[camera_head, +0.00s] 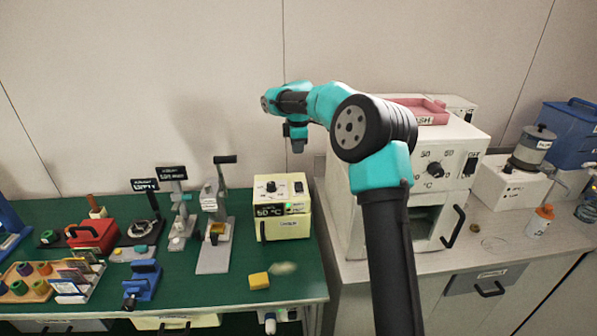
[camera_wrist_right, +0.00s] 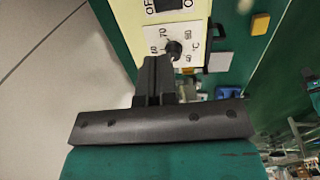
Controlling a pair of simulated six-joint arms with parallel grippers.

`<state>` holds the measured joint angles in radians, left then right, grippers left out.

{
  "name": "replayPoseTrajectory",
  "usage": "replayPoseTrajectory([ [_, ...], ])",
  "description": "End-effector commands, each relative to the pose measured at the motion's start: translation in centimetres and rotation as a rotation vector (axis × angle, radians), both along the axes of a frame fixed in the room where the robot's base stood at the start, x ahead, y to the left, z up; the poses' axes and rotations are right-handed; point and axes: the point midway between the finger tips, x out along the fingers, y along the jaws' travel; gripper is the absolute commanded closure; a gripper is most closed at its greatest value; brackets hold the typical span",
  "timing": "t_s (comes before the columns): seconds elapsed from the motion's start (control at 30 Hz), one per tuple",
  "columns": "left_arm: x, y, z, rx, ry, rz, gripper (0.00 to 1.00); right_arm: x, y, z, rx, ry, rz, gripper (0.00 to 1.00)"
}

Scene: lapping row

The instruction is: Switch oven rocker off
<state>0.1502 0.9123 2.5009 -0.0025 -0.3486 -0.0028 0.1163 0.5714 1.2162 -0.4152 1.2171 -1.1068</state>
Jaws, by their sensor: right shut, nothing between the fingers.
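A larger white cabinet (camera_head: 452,143) with a °C dial, a black rocker (camera_head: 470,166) and a door handle stands to the right. I cannot tell which is called the oven. My right gripper (camera_head: 297,148) is shut and empty above the cream box, apart from it.
A yellow block (camera_head: 259,281) lies in front of the cream box. Stands and small devices, a red box (camera_head: 93,235) and a blue clamp (camera_head: 144,280) fill the left bench. A pink tray (camera_head: 418,108) rests on the white cabinet. Free air surrounds the gripper.

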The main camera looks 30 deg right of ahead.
Motion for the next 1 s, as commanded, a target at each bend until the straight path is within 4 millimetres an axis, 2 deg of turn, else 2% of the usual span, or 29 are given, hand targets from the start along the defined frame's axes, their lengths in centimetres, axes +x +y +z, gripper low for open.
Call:
replayPoseTrajectory([
  [0.2, 0.0, 0.0, 0.0, 0.000, 0.000, 0.000, 1.00, 0.0, 0.0, -0.3, 0.001, 0.002, 0.000, 1.00],
  [0.37, 0.0, 0.0, 0.0, 0.000, 0.000, 0.000, 1.00, 0.1, -0.1, -1.4, 0.001, 0.003, -0.001, 1.00],
  [1.0, 0.0, 0.0, 0.0, 0.000, 0.000, 0.000, 1.00, 1.2, -0.6, -11.6, 0.001, 0.004, 0.000, 1.00],
])
